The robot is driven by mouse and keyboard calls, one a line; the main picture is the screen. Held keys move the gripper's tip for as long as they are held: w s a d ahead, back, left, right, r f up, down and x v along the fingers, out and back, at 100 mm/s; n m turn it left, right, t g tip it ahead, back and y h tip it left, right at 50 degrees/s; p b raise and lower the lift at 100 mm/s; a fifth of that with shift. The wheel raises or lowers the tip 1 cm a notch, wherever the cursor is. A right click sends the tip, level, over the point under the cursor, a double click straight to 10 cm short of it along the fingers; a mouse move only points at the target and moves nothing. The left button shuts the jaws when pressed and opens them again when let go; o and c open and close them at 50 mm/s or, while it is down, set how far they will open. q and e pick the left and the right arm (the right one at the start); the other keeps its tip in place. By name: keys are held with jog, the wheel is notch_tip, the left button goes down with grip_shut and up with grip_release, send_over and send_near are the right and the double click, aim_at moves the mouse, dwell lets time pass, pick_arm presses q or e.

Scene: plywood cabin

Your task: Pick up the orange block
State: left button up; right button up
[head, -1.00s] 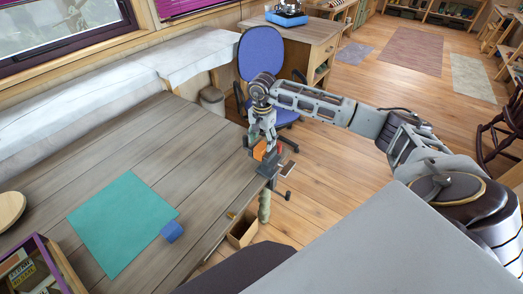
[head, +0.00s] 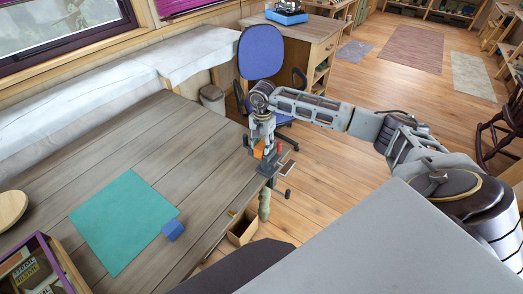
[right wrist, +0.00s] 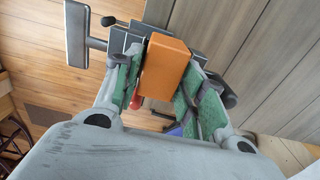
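The orange block (head: 259,149) is at the right edge of the plank table, at a dark grey vise (head: 270,167). My right gripper (head: 262,143) is over it, pointing down. In the right wrist view the orange block (right wrist: 164,68) lies between the two green-padded fingers of my right gripper (right wrist: 158,88). The left finger is close against its side, and a narrow gap seems to show at the right finger. The fingers look open around the block; firm contact on both sides is not visible. My left gripper is out of view.
A teal mat (head: 122,222) lies on the table (head: 165,140) with a blue block (head: 173,229) at its corner. A crate (head: 45,268) and a round wooden piece (head: 10,209) are at the left. A blue chair (head: 261,52) stands behind my right arm. The table's middle is clear.

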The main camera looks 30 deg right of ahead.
aim_at(262, 144)
jog(key=c, duration=0.5)
jog(key=shift+r, duration=0.1)
jog(key=shift+r+b, duration=0.95)
jog(key=shift+r, duration=4)
